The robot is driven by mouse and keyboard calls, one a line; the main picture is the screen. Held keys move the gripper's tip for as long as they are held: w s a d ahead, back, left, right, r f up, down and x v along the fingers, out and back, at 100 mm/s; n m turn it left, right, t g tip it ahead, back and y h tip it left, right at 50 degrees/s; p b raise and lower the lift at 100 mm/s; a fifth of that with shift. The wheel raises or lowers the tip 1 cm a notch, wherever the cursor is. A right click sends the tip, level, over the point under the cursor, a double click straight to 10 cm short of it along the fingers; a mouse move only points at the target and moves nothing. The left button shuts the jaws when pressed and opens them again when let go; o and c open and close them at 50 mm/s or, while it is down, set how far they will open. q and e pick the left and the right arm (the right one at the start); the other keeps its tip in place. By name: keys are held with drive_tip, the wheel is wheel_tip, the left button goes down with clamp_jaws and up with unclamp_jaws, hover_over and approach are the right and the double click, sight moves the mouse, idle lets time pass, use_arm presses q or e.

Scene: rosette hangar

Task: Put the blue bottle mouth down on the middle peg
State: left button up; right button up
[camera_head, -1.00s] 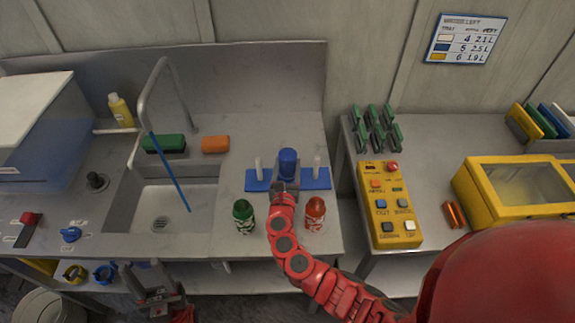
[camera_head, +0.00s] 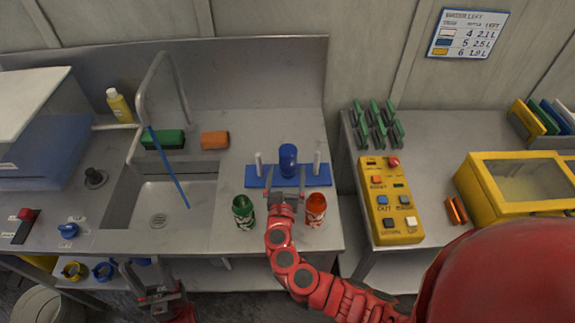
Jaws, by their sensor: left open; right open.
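The blue bottle (camera_head: 288,160) stands upright at the middle of the blue peg rack (camera_head: 319,176), between two bare white pegs (camera_head: 259,165) and (camera_head: 316,164). The middle peg is not visible, and I cannot see the bottle's mouth. My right gripper (camera_head: 287,194) is open and empty just in front of the rack, apart from the bottle. My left gripper (camera_head: 155,288) is open and empty, low in front of the sink counter.
A green bottle (camera_head: 243,212) and a red bottle (camera_head: 316,210) stand on the counter on either side of my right gripper. A sink (camera_head: 159,199) with a tall faucet lies to the left. A yellow button panel (camera_head: 388,200) lies on the right table.

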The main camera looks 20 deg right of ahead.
drive_tip(key=b+v, duration=0.3)
drive_tip(key=v, duration=0.8)
drive_tip(key=shift+s+a+f+b, duration=0.2)
drive_tip(key=shift+s+a+b, duration=0.05)
drive_tip(key=shift+s+b, duration=0.1)
drive_tip(key=shift+s+a+r, duration=0.15)
drive_tip(key=shift+s, duration=0.45)
